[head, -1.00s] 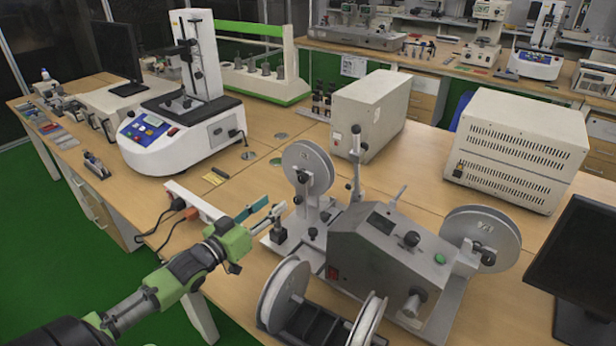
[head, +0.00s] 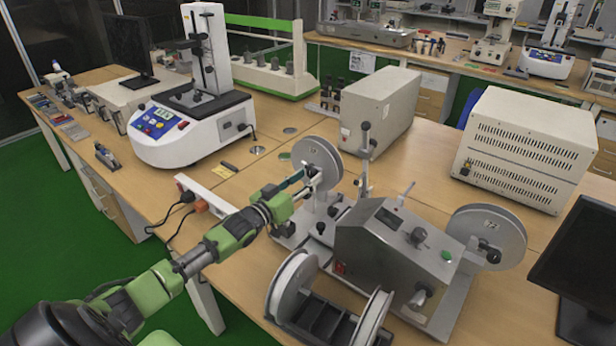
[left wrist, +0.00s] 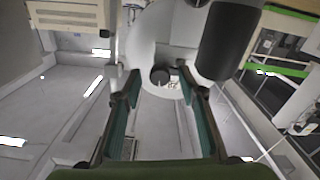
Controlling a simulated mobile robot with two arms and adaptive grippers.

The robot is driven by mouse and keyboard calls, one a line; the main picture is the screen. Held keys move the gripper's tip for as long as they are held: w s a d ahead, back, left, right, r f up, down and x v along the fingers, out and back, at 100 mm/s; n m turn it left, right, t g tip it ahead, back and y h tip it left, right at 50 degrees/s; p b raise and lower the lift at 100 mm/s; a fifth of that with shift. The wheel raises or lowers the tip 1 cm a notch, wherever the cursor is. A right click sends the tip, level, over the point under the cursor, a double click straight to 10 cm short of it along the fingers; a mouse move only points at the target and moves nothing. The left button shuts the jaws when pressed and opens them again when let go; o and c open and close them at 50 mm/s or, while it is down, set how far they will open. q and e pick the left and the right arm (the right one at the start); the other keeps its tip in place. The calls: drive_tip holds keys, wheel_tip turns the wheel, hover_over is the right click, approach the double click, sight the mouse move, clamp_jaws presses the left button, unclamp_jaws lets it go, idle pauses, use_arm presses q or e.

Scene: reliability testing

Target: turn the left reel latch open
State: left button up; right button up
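The left reel (head: 319,158) is a grey disc standing upright on the left side of the winding machine (head: 385,240). Its round dark latch knob shows in the left wrist view (left wrist: 160,75) at the disc's centre. My left gripper (head: 299,181) is in front of the reel's lower left part in the head view and partly hides its centre. In the left wrist view my left gripper (left wrist: 158,88) is open, its teal fingers on either side of the knob with gaps between. My right gripper is not in view.
An empty-looking spool holder with white-rimmed discs (head: 293,290) stands below my left arm. A right reel (head: 487,237) is at the machine's right. A beige box (head: 378,110) stands behind the left reel, and a power strip (head: 203,194) lies left of my arm.

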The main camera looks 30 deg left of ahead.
use_arm(q)
drive_tip(key=shift+w, duration=0.6)
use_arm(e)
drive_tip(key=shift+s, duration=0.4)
use_arm(q)
clamp_jaws()
